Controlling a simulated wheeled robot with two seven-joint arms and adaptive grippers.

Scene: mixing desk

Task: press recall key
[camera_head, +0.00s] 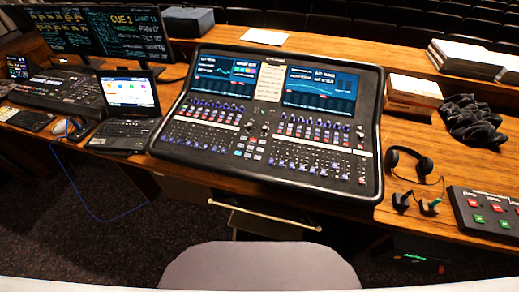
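The mixing console (270,120) stands on the wooden desk, with two lit screens along its top and rows of faders and knobs below. A cluster of small keys (249,147) sits near its middle. A dark box with red and green keys (487,213) lies at the right end of the desk, cut off by the picture edge. The labels are too small to read, so I cannot tell which key is the recall key. Neither of my grippers is in view.
An open laptop (128,105), a lighting desk (65,90) and monitors (100,32) stand on the left. Headphones (408,163), a black cable coil (470,120) and white boxes (413,92) lie on the right. A blue cable (88,205) hangs off the desk's front.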

